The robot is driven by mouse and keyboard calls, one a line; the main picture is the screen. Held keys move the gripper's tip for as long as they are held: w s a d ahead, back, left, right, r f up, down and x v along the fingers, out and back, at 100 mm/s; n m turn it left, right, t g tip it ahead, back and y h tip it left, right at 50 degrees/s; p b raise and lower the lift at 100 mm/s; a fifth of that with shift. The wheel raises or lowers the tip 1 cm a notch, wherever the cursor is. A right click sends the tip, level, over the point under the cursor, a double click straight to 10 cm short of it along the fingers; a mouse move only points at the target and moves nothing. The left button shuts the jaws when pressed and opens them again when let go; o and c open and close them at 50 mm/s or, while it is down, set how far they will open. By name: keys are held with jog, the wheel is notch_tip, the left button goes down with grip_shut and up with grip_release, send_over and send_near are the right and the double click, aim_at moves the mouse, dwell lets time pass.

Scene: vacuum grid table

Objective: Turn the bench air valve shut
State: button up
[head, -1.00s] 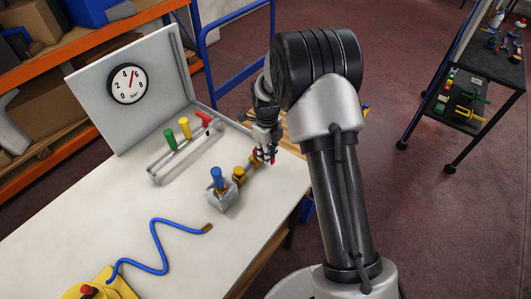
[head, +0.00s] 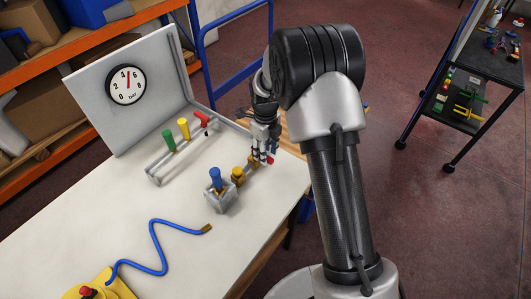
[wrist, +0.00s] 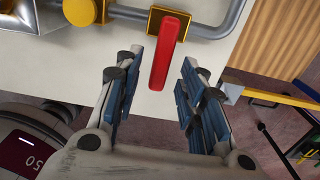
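The bench air valve has a red lever (wrist: 165,55) on a brass body (wrist: 170,22), set in a grey pipe (wrist: 212,28) along the bench. In the wrist view the lever sticks out across the pipe, towards me. My gripper (wrist: 163,60) is open, with blue-padded fingers on either side of the lever and gaps on both sides. In the head view my gripper (head: 262,153) is over the right edge of the bench; a red bit of the lever (head: 270,160) shows by its fingertips and the rest is mostly hidden.
A gauge (head: 126,86) on the back panel reads about 5. Green, yellow and red handles (head: 203,119) stand on a rack left of my gripper. A blue-knobbed regulator (head: 219,192) and blue hose (head: 160,245) lie nearer. The bench front (head: 60,250) is mostly clear.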

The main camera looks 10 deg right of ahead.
notch_tip(320, 180, up, 11)
jog(key=shift+f, duration=0.15)
dwell(0.5)
jog(key=s+r+n+t, duration=0.2)
jog(key=s+r+n, duration=1)
jog(key=s+r, duration=0.15)
jog(key=s+r+n+t, duration=0.1)
jog(key=s+n+t, duration=0.1)
jog(key=s+n, duration=1.4)
jog(key=shift+s+r+t, duration=0.3)
jog(key=shift+s, duration=0.8)
jog(key=shift+c, duration=0.3)
